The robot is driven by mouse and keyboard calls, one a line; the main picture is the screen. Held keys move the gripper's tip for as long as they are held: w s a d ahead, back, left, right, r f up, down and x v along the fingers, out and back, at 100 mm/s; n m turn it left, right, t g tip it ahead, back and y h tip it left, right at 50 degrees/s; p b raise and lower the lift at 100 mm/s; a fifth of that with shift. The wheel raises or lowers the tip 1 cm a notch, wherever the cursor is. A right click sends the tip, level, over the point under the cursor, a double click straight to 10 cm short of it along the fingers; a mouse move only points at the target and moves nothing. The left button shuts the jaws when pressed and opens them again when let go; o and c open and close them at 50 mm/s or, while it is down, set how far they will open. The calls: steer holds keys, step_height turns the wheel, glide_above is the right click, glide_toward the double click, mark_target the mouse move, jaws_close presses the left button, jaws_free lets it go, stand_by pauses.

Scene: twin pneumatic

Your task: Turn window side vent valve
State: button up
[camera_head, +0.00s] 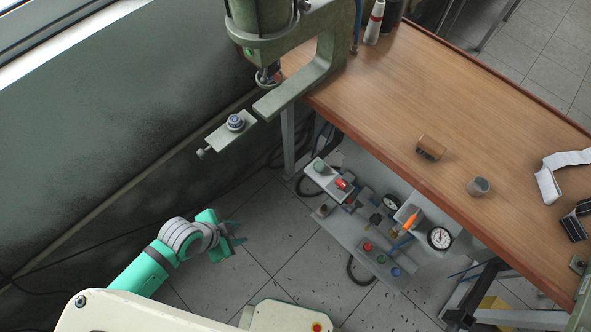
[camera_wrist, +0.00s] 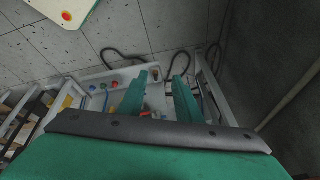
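A grey pneumatic panel (camera_head: 345,228) sits low beside the table, with several coloured knobs, gauges and fittings. A small red handle (camera_head: 342,184) is at its left end, on the window wall's side. An orange handle (camera_head: 411,220) is further right, by a white-faced gauge (camera_head: 439,238). I cannot tell for certain which part is the vent valve. My teal gripper (camera_head: 238,234) is open and empty, left of the panel and apart from it. In the wrist view, my gripper (camera_wrist: 163,84) has its fingers apart, and a red part (camera_wrist: 146,113) shows small between them, beyond the fingers.
The wooden table (camera_head: 440,110) overhangs the panel at right. A green press (camera_head: 320,60) stands at its left end, with a small plate and knob (camera_head: 235,124) projecting left. The dark wall (camera_head: 110,130) is at left. Black hoses lie around the panel; tiled floor is clear before it.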

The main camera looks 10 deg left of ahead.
steer(key=w+d+r+m+g, duration=0.2)
steer(key=w+r+m+g, duration=0.1)
steer(key=w+r, duration=0.25)
step_height(320, 180, up, 15)
steer(key=m+g+h, duration=0.2)
steer(key=m+g, duration=0.1)
steer(key=m, duration=0.8)
glide_above(341, 183)
steer(key=w+a, duration=0.3)
steer(key=a, duration=0.1)
steer(key=x, duration=0.8)
steer(key=shift+s+a+f, duration=0.15)
steer(key=shift+s+f, duration=0.15)
steer(key=shift+s, duration=0.15)
steer(key=shift+s+d+f, duration=0.15)
steer(key=shift+d+f, duration=0.2)
steer(key=shift+f, duration=0.25)
steer(key=shift+c, duration=0.7)
steer(key=shift+y, duration=0.3)
jaws_close()
